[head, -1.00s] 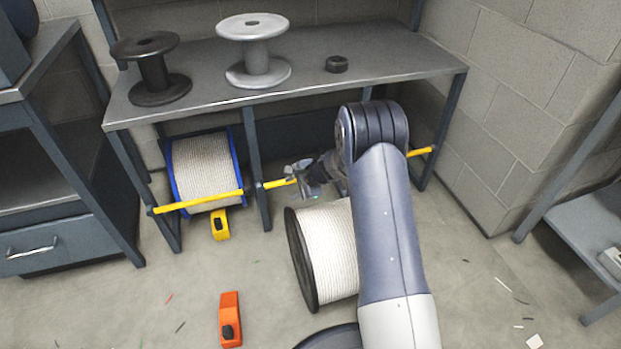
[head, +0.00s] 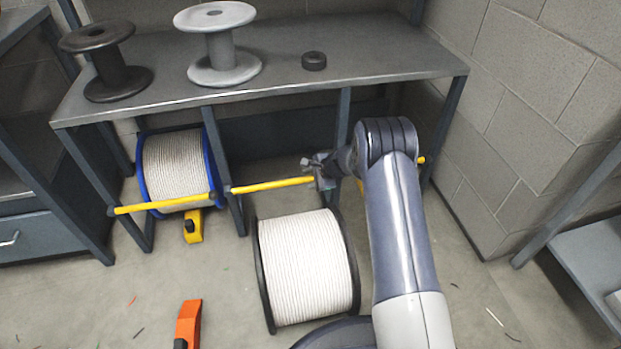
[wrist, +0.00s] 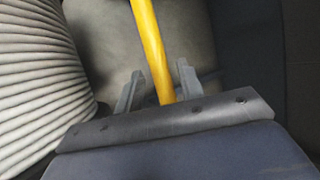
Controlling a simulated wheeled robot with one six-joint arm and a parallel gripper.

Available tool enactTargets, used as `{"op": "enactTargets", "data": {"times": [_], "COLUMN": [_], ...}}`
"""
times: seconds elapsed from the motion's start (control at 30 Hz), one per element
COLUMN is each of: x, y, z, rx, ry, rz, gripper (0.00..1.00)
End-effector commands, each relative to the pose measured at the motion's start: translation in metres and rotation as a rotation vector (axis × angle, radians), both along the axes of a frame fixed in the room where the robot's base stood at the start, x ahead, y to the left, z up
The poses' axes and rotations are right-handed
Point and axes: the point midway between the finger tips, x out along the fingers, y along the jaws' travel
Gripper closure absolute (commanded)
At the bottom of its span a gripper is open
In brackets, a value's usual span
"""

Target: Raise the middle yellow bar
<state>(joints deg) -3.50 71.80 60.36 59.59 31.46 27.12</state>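The middle yellow bar (head: 270,186) runs nearly level across the front of the middle bay under the bench, in front of its legs. Its left end is at a bench leg; its right end is at my gripper. My gripper (head: 319,172) is at the right part of this bar. In the wrist view the bar (wrist: 149,45) passes between the two fingers of my gripper (wrist: 158,88). The fingers stand apart, with a gap on each side of the bar, so the gripper is open around it.
A white rope spool (head: 306,266) stands on the floor below the bar. A left yellow bar (head: 165,204) crosses before a blue-rimmed spool (head: 173,166). A right bar (head: 421,160) is mostly behind my arm. Yellow (head: 193,226) and orange (head: 188,323) blocks lie on the floor.

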Motion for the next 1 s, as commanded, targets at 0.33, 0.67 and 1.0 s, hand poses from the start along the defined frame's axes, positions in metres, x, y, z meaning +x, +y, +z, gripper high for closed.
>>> {"op": "enactTargets", "data": {"times": [0.33,0.67,1.0], "x": [0.000,0.000,0.001], "y": [0.000,0.000,-0.003], "z": [0.000,0.000,0.010], "rx": [0.000,0.000,-0.023], "ry": [0.000,0.000,-0.005], "rz": [0.000,0.000,0.000], "gripper": [0.92,1.00,1.00]}}
